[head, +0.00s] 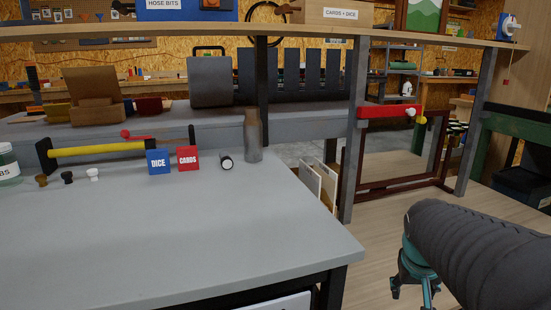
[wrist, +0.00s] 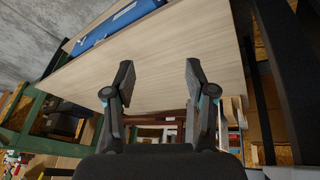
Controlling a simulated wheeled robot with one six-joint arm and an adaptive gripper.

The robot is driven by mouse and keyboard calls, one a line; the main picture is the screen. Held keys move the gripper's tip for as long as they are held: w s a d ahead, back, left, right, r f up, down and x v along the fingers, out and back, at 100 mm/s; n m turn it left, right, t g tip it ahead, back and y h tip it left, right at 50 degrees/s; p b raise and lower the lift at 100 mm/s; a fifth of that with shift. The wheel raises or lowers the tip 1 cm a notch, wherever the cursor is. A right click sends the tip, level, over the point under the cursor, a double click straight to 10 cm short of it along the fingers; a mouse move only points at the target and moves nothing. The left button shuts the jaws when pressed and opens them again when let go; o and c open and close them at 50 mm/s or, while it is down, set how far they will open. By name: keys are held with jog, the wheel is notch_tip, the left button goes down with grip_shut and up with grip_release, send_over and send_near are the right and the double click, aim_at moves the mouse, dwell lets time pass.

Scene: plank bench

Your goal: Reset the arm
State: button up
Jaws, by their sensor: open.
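My arm reaches in at the lower right of the head view, and my gripper (head: 415,285) is partly in sight there, to the right of the grey bench (head: 190,235). In the wrist view my gripper (wrist: 158,80) shows two dark fingers spread apart with nothing between them. It is open and empty. Behind the fingers is a pale wooden board (wrist: 165,50) with a blue object (wrist: 120,22) on it.
A shelf (head: 400,38) runs above. The bench's front is clear.

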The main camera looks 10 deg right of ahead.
jog(key=s+a+n+t+y, duration=0.1)
jog(key=s+a, duration=0.3)
jog(key=a, duration=0.4)
jog(key=s+a+r+n+t+y, duration=0.1)
jog(key=s+a+n, duration=0.1)
jog(key=s+a, duration=0.3)
jog(key=a, duration=0.4)
jog(key=shift+s+a+n+y, duration=0.2)
jog(key=shift+n+y, duration=0.2)
